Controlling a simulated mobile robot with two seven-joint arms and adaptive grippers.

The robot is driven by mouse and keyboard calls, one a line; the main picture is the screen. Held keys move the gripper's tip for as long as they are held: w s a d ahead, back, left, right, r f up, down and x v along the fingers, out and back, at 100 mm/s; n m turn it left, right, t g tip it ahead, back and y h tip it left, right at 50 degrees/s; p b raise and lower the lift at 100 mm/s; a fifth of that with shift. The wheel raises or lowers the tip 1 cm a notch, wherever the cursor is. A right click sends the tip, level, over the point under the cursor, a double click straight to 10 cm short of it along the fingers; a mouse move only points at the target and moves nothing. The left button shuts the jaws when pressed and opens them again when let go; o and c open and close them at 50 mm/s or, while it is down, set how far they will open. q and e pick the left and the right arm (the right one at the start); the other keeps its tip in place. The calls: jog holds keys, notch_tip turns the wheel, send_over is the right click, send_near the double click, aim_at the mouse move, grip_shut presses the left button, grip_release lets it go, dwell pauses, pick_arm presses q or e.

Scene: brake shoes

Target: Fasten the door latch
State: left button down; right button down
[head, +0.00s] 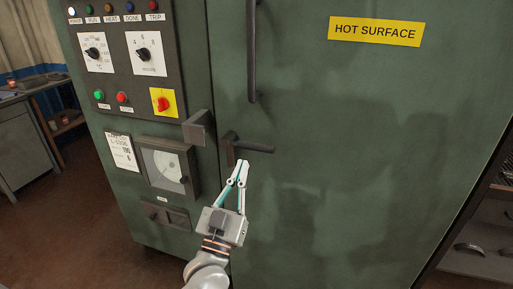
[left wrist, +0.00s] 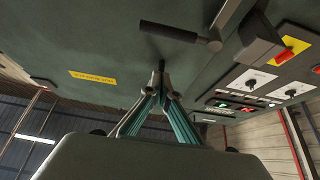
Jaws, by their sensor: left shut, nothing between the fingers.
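The dark door latch (head: 250,146) sits on the green cabinet door (head: 330,190), its handle pointing right, roughly level. A dark angled catch block (head: 198,128) stands on the frame just left of the door seam, apart from the handle. In the left wrist view the latch handle (left wrist: 168,31) and the catch block (left wrist: 258,42) show at the top. My left gripper (head: 243,163) is shut and empty, its tips just below the handle. The shut fingertips (left wrist: 161,66) also show in the left wrist view, close to the handle; contact cannot be told. My right gripper is out of view.
A long vertical door handle (head: 251,50) is above the latch. A control panel (head: 128,55) with lamps, knobs and a yellow-backed red switch (head: 163,103) is at upper left. A chart recorder (head: 164,168) lies left of my gripper. The door's lower right is clear.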

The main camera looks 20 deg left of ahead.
pick_arm(q)
notch_tip(320, 180, up, 5)
jog(key=p, duration=0.2)
send_over(254, 149)
jog(key=s, duration=0.3)
jog(key=shift+w+d+f, duration=0.1)
jog(key=shift+w+f, duration=0.15)
jog(key=shift+f, duration=0.35)
jog(key=shift+w+d+f, duration=0.1)
jog(key=shift+w+f, duration=0.15)
jog(key=shift+f, duration=0.35)
jog(key=shift+w+f+b, duration=0.1)
jog(key=shift+f+b, duration=0.25)
jog(key=shift+f, duration=0.45)
